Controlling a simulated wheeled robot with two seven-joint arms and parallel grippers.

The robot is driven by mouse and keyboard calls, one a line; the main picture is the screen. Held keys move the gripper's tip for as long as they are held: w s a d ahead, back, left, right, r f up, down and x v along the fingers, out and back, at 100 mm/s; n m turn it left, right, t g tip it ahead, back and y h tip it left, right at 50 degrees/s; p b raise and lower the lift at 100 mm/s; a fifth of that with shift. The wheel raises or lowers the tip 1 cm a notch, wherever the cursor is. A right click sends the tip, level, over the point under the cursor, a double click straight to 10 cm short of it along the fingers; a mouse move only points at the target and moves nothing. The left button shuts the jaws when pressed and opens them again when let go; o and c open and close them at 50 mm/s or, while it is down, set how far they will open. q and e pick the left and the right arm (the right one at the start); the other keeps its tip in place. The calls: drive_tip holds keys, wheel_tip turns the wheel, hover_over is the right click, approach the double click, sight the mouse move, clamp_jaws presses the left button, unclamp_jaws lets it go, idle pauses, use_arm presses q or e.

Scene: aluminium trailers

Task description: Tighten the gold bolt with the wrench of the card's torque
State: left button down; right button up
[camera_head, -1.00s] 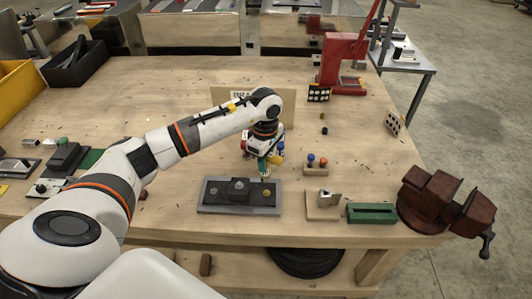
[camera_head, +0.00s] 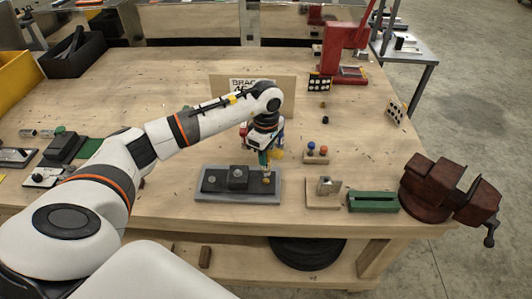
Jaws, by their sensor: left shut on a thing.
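The gold bolt (camera_head: 266,182) stands at the right end of a dark plate on a grey base (camera_head: 207,196) near the table's front. My left gripper (camera_head: 266,151) is right above it, shut on a slim teal-green tool (camera_head: 264,159), which appears to be the wrench. The tool points down, its lower end at or just over the bolt; I cannot tell whether they touch. A card (camera_head: 252,84) stands behind my left arm; its lettering is partly hidden and begins "BRAC". My right gripper is out of view.
A small wooden rack (camera_head: 315,158) with blue and orange knobs stands to the right. A wooden block with a metal piece (camera_head: 324,196), a green block (camera_head: 373,201) and a dark red vise (camera_head: 440,190) line the front right. The table's middle right is mostly clear.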

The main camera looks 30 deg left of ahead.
use_arm(q)
drive_tip(key=shift+f+b, duration=1.75)
drive_tip(key=shift+f, duration=0.15)
drive_tip(key=shift+f+m+b, duration=0.1)
drive_tip(key=shift+m+b, duration=0.2)
drive_tip(key=shift+b, duration=0.05)
drive_tip(key=m+b, duration=0.3)
drive_tip(key=m, duration=0.1)
drive_tip(key=m+b, duration=0.2)
drive_tip(key=shift+f+m+b, duration=0.3)
drive_tip(key=shift+m, duration=0.1)
drive_tip(key=m+b, duration=0.4)
drive_tip(key=m, duration=0.4)
drive_tip(key=shift+r, duration=0.1)
drive_tip(key=m+b, duration=0.1)
drive_tip(key=m, duration=0.2)
drive_tip(key=shift+r, duration=0.1)
drive_tip(key=m, duration=0.3)
drive_tip(key=shift+r+b, duration=0.15)
drive_tip(key=shift+b, duration=0.25)
